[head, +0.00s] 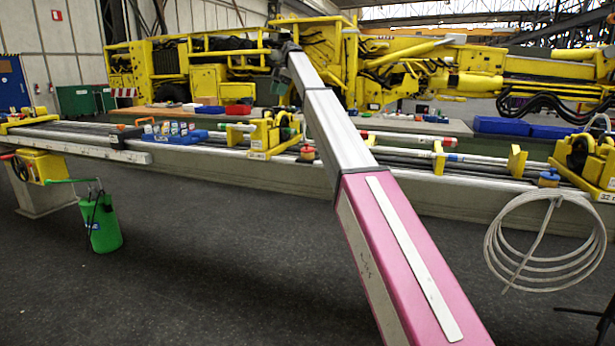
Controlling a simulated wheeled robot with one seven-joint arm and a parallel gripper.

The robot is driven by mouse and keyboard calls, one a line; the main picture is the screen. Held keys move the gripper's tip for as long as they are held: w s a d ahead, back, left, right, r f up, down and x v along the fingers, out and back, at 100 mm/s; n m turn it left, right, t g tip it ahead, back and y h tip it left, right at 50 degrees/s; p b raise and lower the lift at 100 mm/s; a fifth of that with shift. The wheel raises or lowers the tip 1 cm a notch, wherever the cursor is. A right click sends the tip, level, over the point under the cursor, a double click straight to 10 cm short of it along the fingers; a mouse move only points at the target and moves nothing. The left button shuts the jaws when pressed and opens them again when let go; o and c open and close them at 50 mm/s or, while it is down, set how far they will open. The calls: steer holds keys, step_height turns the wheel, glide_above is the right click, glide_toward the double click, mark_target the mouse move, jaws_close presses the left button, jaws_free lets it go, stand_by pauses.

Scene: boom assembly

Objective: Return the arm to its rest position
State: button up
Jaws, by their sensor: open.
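My arm reaches from the bottom of the head view, as a pink link and then grey links, up and away over the long workbench (420,182). My gripper (279,86) is at the far end, small and dark, pointing down beyond the bend of the arm. It is open, and I see nothing held in it. Its fingertips are too small to make out clearly, and the arm hides part of the bench behind it.
Yellow clamps (268,134) and white rods (405,141) lie along the bench. A blue tray of small bottles (172,133) sits at left. A coiled cable (540,240) hangs at right. A green sprayer (101,222) stands at left.

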steer(key=s+d+f+m, duration=0.4)
steer(key=s+d+f, duration=0.25)
steer(key=f, duration=0.75)
steer(key=s+d+f+m+t+h, duration=0.1)
steer(key=s+d+f+m, duration=0.35)
steer(key=f, duration=0.85)
steer(key=s+d+f+m, duration=0.3)
steer(key=s+d+f, duration=0.45)
steer(key=f, duration=0.65)
steer(key=s+d+f+m+h, duration=0.1)
steer(key=s+d+f+m, duration=0.2)
steer(key=s+f, duration=0.4)
steer(key=s+d+f+m+h, duration=0.1)
steer(key=s+d+f+m, duration=0.3)
steer(key=s, duration=1.4)
steer(key=s+d+f+m+t+h, duration=0.1)
steer(key=s+d+f+m, duration=0.3)
steer(key=s+f, duration=0.8)
steer(key=shift+s+d+f, duration=0.15)
steer(key=shift+d, duration=0.95)
